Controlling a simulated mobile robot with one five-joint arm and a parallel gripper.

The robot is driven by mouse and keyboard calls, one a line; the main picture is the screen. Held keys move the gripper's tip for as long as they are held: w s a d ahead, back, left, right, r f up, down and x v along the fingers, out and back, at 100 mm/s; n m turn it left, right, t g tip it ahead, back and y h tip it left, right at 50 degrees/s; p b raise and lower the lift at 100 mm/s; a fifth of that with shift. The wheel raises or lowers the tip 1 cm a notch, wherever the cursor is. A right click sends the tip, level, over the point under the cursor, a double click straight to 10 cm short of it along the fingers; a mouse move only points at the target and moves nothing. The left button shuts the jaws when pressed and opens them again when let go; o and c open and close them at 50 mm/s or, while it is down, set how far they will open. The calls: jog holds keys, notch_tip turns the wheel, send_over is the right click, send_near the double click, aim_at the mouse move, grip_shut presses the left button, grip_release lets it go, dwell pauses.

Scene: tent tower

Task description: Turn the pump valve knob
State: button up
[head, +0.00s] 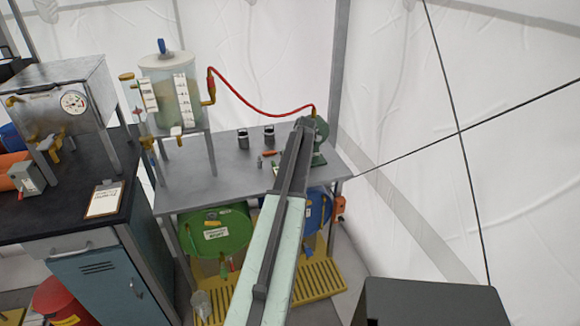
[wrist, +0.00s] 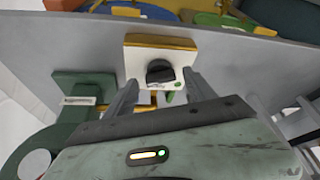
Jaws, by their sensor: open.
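The pump valve knob (wrist: 160,71) is black and rounded, on a white plate with a yellow edge, in the wrist view. My gripper (wrist: 160,78) is open, with one finger to the left and one to the right of the knob. The knob shows between the fingertips; I cannot tell whether either finger touches it. In the head view my arm reaches over the metal table and hides the knob and the fingers. A green pump body (head: 320,131) shows partly behind the arm's end; green parts (wrist: 82,91) also show left of my gripper in the wrist view.
A red hose (head: 262,111) runs from the clear tank (head: 168,92) to the pump. Two dark cups (head: 243,139) and small items lie on the metal table (head: 190,182) left of my arm. Green (head: 218,233) and blue drums lie beneath. Black guy lines cross at right.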

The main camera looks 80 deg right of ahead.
jog(key=p+v, duration=0.7)
jog(key=shift+r, duration=0.35)
jog(key=shift+s+a, duration=0.1)
jog(key=shift+s, duration=0.05)
jog(key=shift+r, duration=0.1)
